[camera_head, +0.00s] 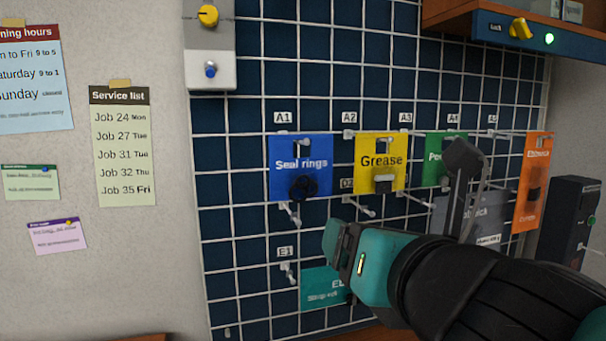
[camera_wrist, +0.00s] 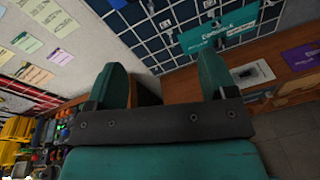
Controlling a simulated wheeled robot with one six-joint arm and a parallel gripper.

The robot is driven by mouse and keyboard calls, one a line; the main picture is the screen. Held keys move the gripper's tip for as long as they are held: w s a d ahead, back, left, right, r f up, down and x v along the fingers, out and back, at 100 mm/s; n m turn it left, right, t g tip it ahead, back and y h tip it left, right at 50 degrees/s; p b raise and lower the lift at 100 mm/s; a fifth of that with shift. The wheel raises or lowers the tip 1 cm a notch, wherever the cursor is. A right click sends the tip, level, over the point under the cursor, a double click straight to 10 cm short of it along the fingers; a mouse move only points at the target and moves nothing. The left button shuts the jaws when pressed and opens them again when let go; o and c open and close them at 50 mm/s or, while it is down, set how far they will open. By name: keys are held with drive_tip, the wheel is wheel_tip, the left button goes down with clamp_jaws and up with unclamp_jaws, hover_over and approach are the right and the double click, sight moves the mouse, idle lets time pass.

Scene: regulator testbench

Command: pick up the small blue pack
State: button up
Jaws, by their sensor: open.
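The small blue pack (camera_head: 300,168), labelled "Seal rings", hangs flat on a hook under label A1 on the dark grid board. A dark round item shows on its lower front. My gripper (camera_head: 343,248) is below and to the right of the blue pack in the head view, apart from it. In the wrist view my gripper (camera_wrist: 161,78) is open, its two teal fingers spread with nothing held between them. I cannot make out the blue pack in the wrist view.
A yellow "Grease" pack (camera_head: 381,163) hangs right beside the blue one. A green pack (camera_head: 436,151) and an orange pack (camera_head: 531,185) hang further right. A teal pack (camera_head: 322,288) hangs low, behind my gripper. A white control box (camera_head: 209,62) is above left.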

wheel_tip(320, 180, up, 4)
drive_tip(key=a+n+t+y+p, duration=0.1)
drive_tip(key=a+n+t+p, duration=0.1)
drive_tip(key=n, duration=0.2)
drive_tip(key=p, duration=0.6)
approach(307, 177)
drive_tip(key=w, duration=0.3)
drive_tip(key=p+x, duration=0.2)
drive_tip(key=x, duration=0.1)
drive_tip(key=p+x, duration=0.1)
drive_tip(key=x, duration=0.1)
drive_tip(key=shift+a+r, duration=0.25)
drive_tip(key=shift+a, duration=0.15)
drive_tip(key=shift+w+a+f, duration=0.1)
drive_tip(key=shift+w+a, duration=0.05)
drive_tip(key=shift+w, duration=0.25)
drive_tip(key=c, duration=1)
